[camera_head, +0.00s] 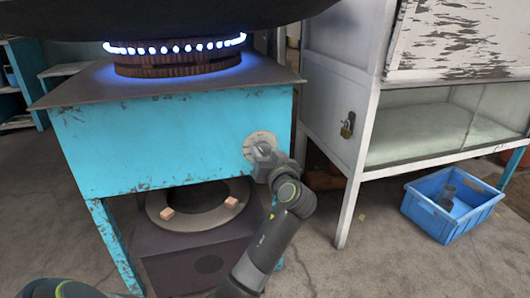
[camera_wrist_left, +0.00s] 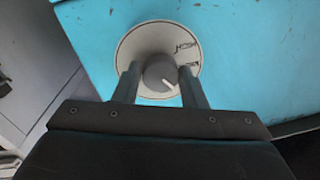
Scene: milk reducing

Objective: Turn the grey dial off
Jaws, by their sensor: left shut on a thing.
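The grey dial (camera_wrist_left: 158,72) sits on a round pale plate (camera_wrist_left: 135,44) on the front of the turquoise stove (camera_head: 150,140). Its white pointer mark faces the lower right in the left wrist view, and lettering on the plate is at the right. My left gripper (camera_wrist_left: 160,80) is shut on the dial, one finger on each side. In the head view my left gripper (camera_head: 262,155) covers most of the dial, and the plate (camera_head: 258,139) shows around it. Blue flames (camera_head: 175,47) burn on the burner under a large dark pan (camera_head: 170,15). My right gripper is not in view.
Below the stove top, a round ring (camera_head: 162,215) with small blocks sits on a dark box (camera_head: 200,265). A white cabinet (camera_head: 350,70) stands close on the right. A blue crate (camera_head: 440,222) is on the floor at the right.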

